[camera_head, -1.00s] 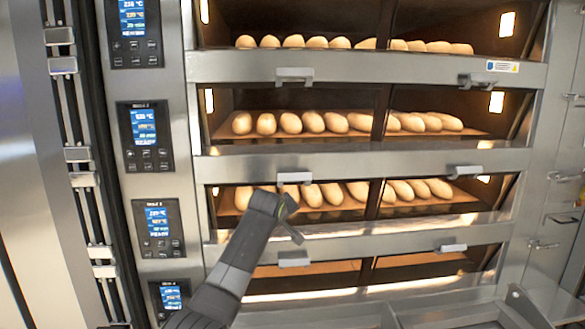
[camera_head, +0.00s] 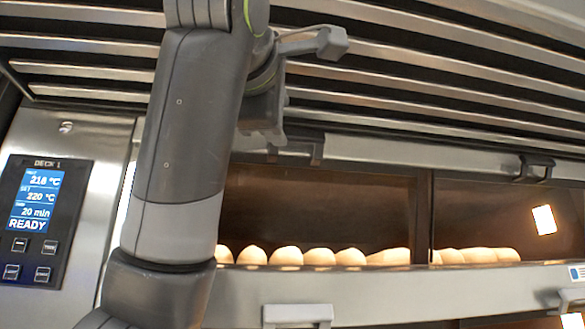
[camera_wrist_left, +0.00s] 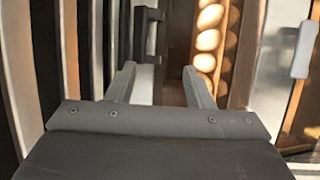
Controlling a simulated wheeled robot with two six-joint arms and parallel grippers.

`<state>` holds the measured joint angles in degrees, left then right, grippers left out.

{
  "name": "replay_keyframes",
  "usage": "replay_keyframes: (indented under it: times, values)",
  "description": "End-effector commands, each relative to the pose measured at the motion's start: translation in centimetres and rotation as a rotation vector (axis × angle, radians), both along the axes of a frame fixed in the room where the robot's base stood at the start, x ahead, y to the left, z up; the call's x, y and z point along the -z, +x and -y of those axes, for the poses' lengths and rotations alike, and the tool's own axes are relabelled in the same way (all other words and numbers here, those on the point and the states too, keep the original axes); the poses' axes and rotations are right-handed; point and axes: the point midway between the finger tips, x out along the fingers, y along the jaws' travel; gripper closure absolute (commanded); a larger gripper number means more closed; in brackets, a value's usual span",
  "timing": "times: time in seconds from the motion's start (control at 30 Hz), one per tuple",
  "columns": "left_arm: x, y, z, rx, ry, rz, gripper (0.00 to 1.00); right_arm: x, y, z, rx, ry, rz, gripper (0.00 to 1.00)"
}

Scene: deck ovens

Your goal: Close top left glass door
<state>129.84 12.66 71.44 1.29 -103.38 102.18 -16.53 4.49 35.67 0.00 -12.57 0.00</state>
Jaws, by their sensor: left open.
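The top left glass door (camera_head: 318,200) is in the head view, with a row of bread rolls (camera_head: 287,256) showing behind it. I cannot tell whether it is fully shut. Its dark handle (camera_head: 303,150) is at the top edge of the opening and partly behind my gripper. It also shows as a dark bar in the left wrist view (camera_wrist_left: 148,33). My left gripper (camera_head: 303,90) is raised in front of the door's top edge. In the left wrist view its two fingers (camera_wrist_left: 158,72) are apart and empty, with the handle beyond them. My right gripper is not in view.
Metal slats (camera_head: 420,75) run above the deck. The top right door has its own handle (camera_head: 535,168). A deck 1 control panel (camera_head: 38,222) is at the left, reading READY. A lower door's handle (camera_head: 298,315) sticks out below.

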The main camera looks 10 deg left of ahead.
Motion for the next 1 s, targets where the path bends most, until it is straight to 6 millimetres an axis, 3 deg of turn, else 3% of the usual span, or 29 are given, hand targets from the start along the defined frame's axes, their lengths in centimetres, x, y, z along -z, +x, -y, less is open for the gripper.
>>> replay_keyframes:
  times: [0.07,0.17,0.43,0.8,1.0]
  values:
    - [-0.6,-0.8,0.1,0.004,-0.011,0.010,0.53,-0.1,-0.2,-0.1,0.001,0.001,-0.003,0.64]
    - [-0.9,-0.2,0.2,0.004,-0.014,0.009,0.53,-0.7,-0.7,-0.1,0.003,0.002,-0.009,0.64]
    - [-1.7,5.2,0.6,0.003,-0.012,0.004,0.53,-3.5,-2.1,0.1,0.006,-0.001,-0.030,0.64]
    - [-2.7,12.5,1.2,0.004,-0.011,0.007,0.53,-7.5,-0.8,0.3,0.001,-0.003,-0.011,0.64]
    - [-2.8,15.1,1.4,0.003,-0.011,0.006,0.53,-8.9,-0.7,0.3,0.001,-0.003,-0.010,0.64]
